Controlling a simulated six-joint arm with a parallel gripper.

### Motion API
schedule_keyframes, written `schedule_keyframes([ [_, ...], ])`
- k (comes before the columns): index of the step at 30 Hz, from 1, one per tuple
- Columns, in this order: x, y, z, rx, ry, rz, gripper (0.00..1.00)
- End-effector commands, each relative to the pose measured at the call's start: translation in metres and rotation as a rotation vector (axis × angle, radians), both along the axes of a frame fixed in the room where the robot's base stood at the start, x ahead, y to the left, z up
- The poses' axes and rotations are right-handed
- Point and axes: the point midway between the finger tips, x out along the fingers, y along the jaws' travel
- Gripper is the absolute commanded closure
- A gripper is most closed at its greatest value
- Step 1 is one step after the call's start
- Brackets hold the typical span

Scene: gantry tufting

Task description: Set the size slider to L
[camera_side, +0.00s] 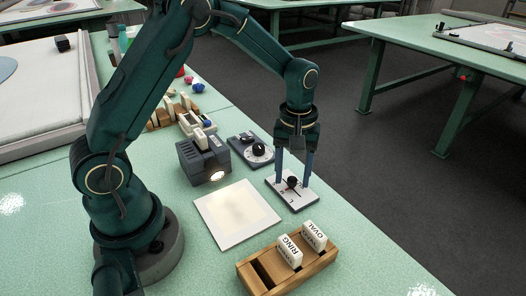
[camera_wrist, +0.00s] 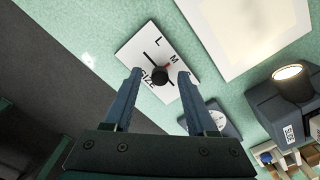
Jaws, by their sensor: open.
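The size slider is a white plate (camera_side: 280,193) with a dark slot and a round black knob (camera_side: 292,182). My gripper (camera_side: 293,178) is open and points down over the plate, one finger on each side of the knob. In the wrist view a gap shows between each fingertip and the knob.
A grey dial box (camera_side: 243,143) stands behind the plate, and a grey lamp box (camera_side: 203,160) to its left. A white panel (camera_side: 236,212) lies left of the plate. A wooden rack (camera_side: 262,276) with RING and OVAL blocks is in front. The table edge is close on the right.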

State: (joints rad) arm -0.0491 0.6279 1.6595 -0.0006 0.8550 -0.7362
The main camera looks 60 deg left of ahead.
Motion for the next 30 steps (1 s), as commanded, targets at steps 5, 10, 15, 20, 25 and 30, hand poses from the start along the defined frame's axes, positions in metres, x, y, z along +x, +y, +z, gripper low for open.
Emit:
schedule_keyframes([
  [5,0.0001,-0.0001,0.0002,0.0,0.0,0.0,0.51],
  [10,0.0001,-0.0001,0.0004,0.0,0.0,0.0,1.0],
  [15,0.0001,-0.0001,0.0006,0.0,0.0,0.0,1.0],
  [20,0.0001,-0.0001,0.0007,-0.001,-0.001,0.0,1.0],
  [25,0.0001,-0.0001,0.0009,-0.001,-0.001,0.0,1.0],
  [30,0.0001,-0.0001,0.001,0.0,-0.001,0.0,1.0],
])
